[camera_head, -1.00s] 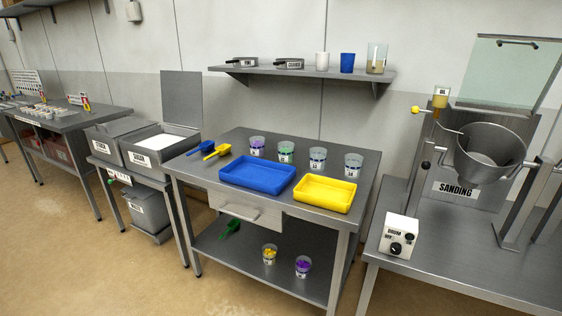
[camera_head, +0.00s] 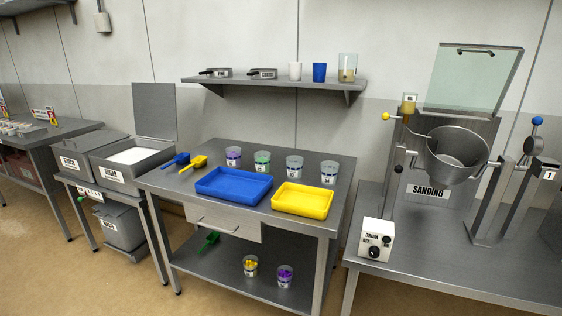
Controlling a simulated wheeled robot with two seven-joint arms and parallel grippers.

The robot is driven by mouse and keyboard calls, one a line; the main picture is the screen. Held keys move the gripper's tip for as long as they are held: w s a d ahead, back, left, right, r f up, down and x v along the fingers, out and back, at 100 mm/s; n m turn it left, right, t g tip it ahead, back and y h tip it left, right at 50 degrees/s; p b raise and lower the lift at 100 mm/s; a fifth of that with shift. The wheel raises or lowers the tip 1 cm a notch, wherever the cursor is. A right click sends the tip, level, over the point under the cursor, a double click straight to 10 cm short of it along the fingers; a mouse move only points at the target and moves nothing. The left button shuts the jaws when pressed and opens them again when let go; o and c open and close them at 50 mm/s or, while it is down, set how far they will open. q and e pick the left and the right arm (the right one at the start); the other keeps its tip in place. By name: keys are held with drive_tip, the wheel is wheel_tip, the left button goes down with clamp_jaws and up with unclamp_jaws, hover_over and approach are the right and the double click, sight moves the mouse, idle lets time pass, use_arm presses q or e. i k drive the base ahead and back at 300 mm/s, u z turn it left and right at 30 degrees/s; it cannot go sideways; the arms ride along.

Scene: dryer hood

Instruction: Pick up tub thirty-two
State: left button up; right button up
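Several clear tubs with small labels stand in a row at the back of the middle steel table. From left to right they are a tub with purple content (camera_head: 233,156), a tub with green content (camera_head: 262,161), and two paler tubs, a third tub (camera_head: 294,167) and a fourth tub (camera_head: 329,173). Two more tubs stand on the lower shelf: one with yellow pieces (camera_head: 250,266) and one with purple pieces (camera_head: 285,276). The labels are too small to tell surely which tub is thirty-two. Neither of my grippers is in view.
A blue tray (camera_head: 233,195) and a yellow tray (camera_head: 302,211) lie in front of the upper tubs. Blue (camera_head: 177,160) and yellow (camera_head: 194,163) scoops lie left of them. A wall shelf (camera_head: 275,83) hangs above. The sanding bench (camera_head: 440,262) stands right, bins left.

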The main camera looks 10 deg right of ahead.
sight(262, 159)
drive_tip(key=z, duration=0.55)
drive_tip(key=k, duration=0.5)
drive_tip(key=u, duration=0.5)
drive_tip(key=i, duration=0.8)
drive_tip(key=u, duration=0.6)
drive_tip(key=i, duration=0.95)
drive_tip(key=z, duration=0.3)
